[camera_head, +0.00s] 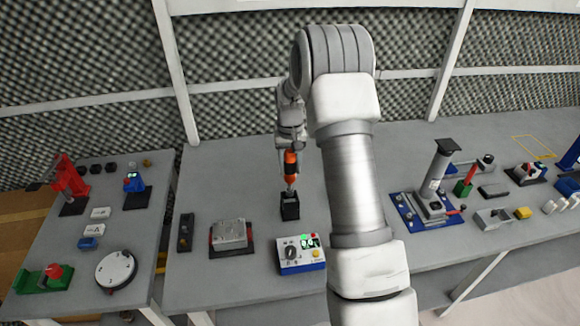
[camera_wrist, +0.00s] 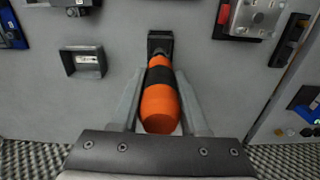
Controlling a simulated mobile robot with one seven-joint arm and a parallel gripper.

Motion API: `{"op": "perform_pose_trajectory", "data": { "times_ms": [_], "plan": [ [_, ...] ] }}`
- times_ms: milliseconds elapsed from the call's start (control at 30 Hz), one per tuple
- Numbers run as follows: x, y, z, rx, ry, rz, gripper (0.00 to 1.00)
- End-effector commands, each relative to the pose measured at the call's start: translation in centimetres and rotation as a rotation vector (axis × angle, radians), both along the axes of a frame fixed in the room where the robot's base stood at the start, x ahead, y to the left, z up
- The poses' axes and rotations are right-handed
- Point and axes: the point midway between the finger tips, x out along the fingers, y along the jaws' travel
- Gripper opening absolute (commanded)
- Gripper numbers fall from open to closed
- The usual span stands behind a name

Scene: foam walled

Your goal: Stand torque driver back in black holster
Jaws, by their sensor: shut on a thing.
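The torque driver (camera_head: 291,163) has an orange handle with a black band and a thin shaft pointing down. It also shows in the wrist view (camera_wrist: 160,107). My gripper (camera_head: 290,150) is shut on its handle, one finger on each side, and holds it roughly upright. The black holster (camera_head: 290,208) is a small box standing on the bench directly below the driver. The shaft's lower end meets the holster's top in the head view; how deep it sits inside is hidden. In the wrist view the holster (camera_wrist: 160,39) shows just beyond the driver, partly covered by it.
A metal block on a red-edged base (camera_head: 231,236) and a dark narrow fixture (camera_head: 186,232) lie left of the holster. A control box with a green display (camera_head: 301,253) stands in front. Bare bench surrounds the holster.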

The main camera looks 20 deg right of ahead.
Motion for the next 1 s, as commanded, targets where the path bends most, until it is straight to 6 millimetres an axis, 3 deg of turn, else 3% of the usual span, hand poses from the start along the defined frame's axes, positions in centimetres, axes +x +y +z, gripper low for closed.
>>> {"op": "perform_pose_trajectory", "data": {
  "times_ms": [1000],
  "plan": [
    [0.0, 0.0, -2.3, 0.000, -0.001, 0.000, 0.00]
  ]
}}
